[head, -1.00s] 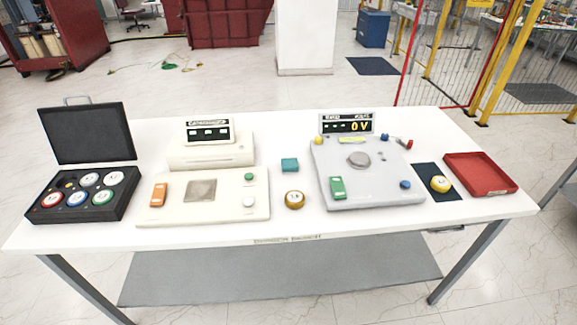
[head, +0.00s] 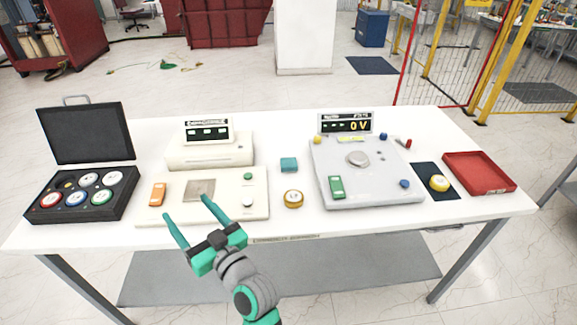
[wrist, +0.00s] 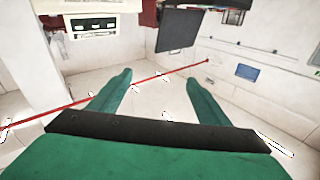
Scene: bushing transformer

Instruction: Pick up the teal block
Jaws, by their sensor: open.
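The teal block (head: 289,164) lies on the white table between the cream device and the grey device, behind the gold-rimmed disc. My gripper (head: 190,208) is in the head view at the table's front edge, in front of the cream device. It is open and empty, with its two fingers spread apart. It is to the left of the block and nearer the camera, well apart from it. In the wrist view my gripper (wrist: 160,85) also shows open with nothing between the fingers. The block is not visible in the wrist view.
The cream device (head: 225,190) and grey device (head: 375,190) flank the block. A gold-rimmed disc (head: 293,199) sits just in front of it. A black case (head: 85,200) with discs stands at left; a red tray (head: 480,175) lies at right. The table (head: 290,225) is bare near its front middle.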

